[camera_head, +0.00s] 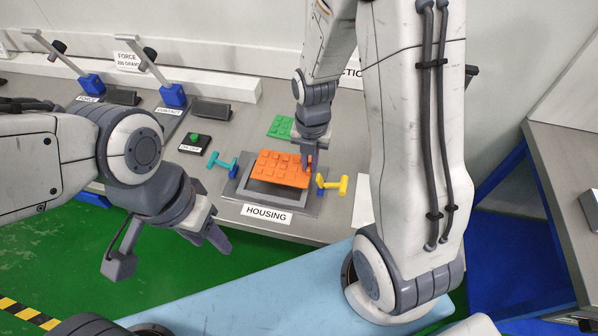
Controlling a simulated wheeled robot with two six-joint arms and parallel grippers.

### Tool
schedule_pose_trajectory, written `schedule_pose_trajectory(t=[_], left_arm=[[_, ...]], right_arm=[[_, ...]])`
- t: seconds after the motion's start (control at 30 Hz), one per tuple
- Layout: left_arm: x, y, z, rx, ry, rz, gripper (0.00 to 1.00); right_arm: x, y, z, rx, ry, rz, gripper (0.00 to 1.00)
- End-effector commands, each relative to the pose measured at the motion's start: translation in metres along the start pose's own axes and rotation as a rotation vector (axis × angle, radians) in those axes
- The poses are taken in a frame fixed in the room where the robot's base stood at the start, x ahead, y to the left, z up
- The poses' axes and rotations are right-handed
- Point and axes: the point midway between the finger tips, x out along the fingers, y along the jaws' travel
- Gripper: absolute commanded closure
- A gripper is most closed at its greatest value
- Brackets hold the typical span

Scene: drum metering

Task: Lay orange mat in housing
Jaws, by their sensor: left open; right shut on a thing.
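The orange mat (279,168), a studded rectangle, is over the grey housing (239,187), a frame on the table behind the HOUSING label. My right gripper (308,165) is shut on the mat's right side. The mat's front edge looks a little above the dark opening of the frame; I cannot tell whether its back edge touches. My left gripper (170,250) is open and empty, in front and to the left of the housing, over the green floor.
A teal T-handle (222,163) is left of the housing and a yellow T-handle (332,184) right of it. A green studded mat (281,127) lies behind. A black box with a green button (195,143) and two blue-based levers (173,95) stand at the left.

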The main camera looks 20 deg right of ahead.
Motion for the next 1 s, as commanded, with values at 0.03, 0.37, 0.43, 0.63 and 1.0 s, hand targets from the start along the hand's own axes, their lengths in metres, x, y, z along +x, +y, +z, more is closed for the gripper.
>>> schedule_pose_trajectory(t=[0.03,0.37,0.43,0.63,1.0], left_arm=[[-0.003,0.0,0.0,0.0,0.0,0.0,0.53],[-0.007,0.001,-0.001,0.0,0.0,0.0,0.53],[-0.009,0.001,-0.001,0.0,0.0,0.0,0.53],[-0.01,0.001,-0.001,0.0,0.0,0.0,0.53],[-0.007,0.001,-0.001,0.0,0.0,0.0,0.53]], right_arm=[[0.004,0.008,-0.002,-0.004,0.002,-0.001,1.0],[0.033,0.02,-0.005,0.004,0.004,-0.003,1.0],[0.043,0.02,-0.005,0.004,0.003,-0.003,1.0],[0.054,0.021,-0.004,0.004,-0.001,0.001,1.0],[0.057,0.021,-0.004,0.003,-0.001,0.0,0.69]])
